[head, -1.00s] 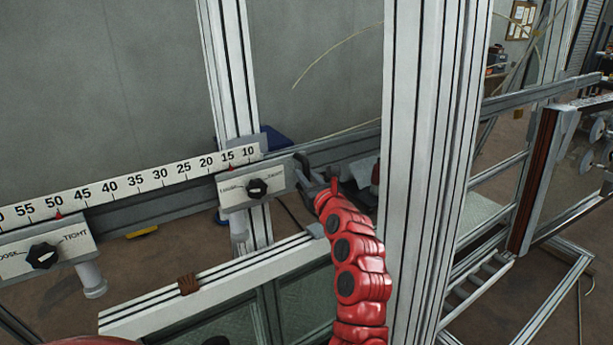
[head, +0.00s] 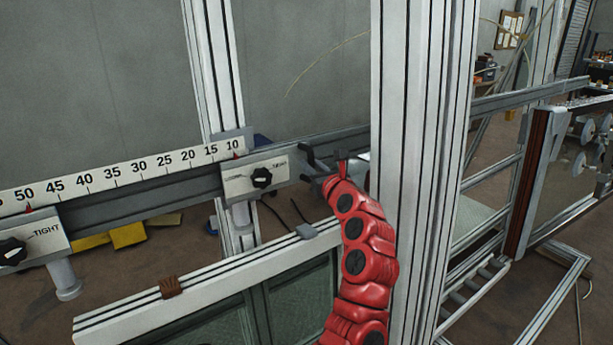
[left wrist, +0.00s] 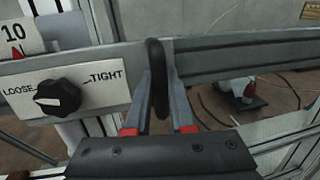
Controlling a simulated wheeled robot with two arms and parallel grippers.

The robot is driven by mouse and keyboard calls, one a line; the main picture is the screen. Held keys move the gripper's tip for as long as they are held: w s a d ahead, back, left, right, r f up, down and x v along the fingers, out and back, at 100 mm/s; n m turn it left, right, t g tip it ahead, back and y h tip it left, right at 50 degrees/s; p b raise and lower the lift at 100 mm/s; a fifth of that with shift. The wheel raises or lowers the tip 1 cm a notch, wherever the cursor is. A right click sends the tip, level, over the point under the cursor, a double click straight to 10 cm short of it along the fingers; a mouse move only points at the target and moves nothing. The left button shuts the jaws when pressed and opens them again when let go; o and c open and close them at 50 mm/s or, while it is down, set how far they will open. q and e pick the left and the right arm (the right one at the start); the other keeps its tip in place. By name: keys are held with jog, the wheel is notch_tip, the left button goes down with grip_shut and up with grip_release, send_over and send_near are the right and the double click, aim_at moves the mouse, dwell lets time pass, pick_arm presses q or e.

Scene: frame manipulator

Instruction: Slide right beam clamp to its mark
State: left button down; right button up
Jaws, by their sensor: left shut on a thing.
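The right beam clamp (head: 240,184) is a white plate with a black knob (head: 262,178), set on the grey beam (head: 130,210). Its red pointer (left wrist: 16,52) stands just under the 10 on the white scale (head: 120,172). The knob's white line points toward LOOSE in the left wrist view. A dark upright handle (left wrist: 157,65) stands right of the plate. My left gripper (head: 318,163) is shut on this handle; its fingers (left wrist: 160,98) lie on either side. My right gripper is out of view.
The left beam clamp (head: 35,238) sits near 50 on the scale. A thick white post (head: 415,130) stands close to the right of my left arm. A thinner post (head: 210,70) rises behind the right clamp. A white rail (head: 215,270) runs below.

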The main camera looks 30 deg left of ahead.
pick_arm(q)
jog(key=shift+d+r, duration=0.1)
jog(key=shift+r, duration=0.1)
jog(key=c, duration=1)
grip_release()
jog(key=shift+w+d, duration=0.1)
jog(key=shift+w, duration=0.05)
jog(key=shift+o, duration=1.2)
jog(key=shift+w+d+f, duration=0.1)
jog(key=shift+w+f, duration=0.05)
jog(key=shift+s, duration=0.2)
jog(key=shift+s+d+f, duration=0.1)
jog(key=shift+s+d, duration=0.05)
jog(key=shift+d, duration=0.1)
jog(key=b+v, duration=0.6)
jog(key=v, duration=1)
jog(key=shift+s+d, duration=0.2)
